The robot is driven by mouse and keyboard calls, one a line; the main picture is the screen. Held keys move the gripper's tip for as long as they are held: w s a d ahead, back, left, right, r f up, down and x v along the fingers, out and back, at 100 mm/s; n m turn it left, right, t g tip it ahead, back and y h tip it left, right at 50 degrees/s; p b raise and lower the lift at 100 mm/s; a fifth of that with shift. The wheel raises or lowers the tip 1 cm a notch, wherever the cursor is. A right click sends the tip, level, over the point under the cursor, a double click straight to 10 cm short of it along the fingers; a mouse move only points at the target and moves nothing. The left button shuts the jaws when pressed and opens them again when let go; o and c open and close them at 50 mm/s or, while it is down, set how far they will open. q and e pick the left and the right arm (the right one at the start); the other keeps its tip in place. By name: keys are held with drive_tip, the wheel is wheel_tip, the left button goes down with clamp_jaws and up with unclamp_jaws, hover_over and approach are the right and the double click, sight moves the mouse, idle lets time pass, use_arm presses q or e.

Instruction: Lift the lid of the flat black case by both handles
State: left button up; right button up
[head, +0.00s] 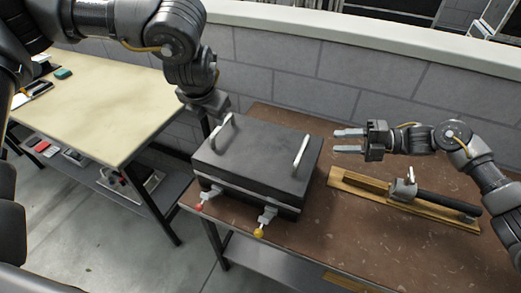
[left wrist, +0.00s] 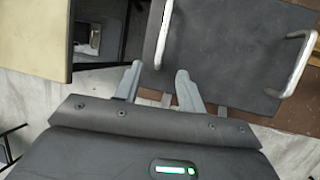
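The flat black case (head: 258,165) stands shut on the brown table. Its lid carries two upright metal handles, the left handle (head: 223,134) and the right handle (head: 301,151). In the left wrist view the left handle (left wrist: 162,38) lies just beyond my open, empty left gripper (left wrist: 158,72), and the right handle (left wrist: 296,66) is at the right. In the head view my left gripper is above the case's back left, its fingers mostly hidden. My right gripper (head: 349,140) is open and empty, right of the right handle and apart from it, fingers pointing left.
The brown table (head: 300,240) has free room in front. A wooden board (head: 375,187) with a black-handled tool (head: 448,204) lies right of the case. A beige workbench (head: 105,100) stands at the left. A grey block wall (head: 340,65) runs behind.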

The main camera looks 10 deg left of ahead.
sight(217, 130)
use_arm(q)
drive_tip(key=x, duration=1.1)
drive_tip(key=shift+r, duration=0.1)
use_arm(e)
drive_tip(key=a, duration=0.3)
drive_tip(key=a+f, duration=0.1)
drive_tip(key=a, duration=0.3)
drive_tip(key=a+f, duration=0.1)
drive_tip(key=a, duration=0.2)
drive_tip(key=shift+a, duration=0.2)
use_arm(q)
clamp_jaws()
use_arm(e)
clamp_jaws()
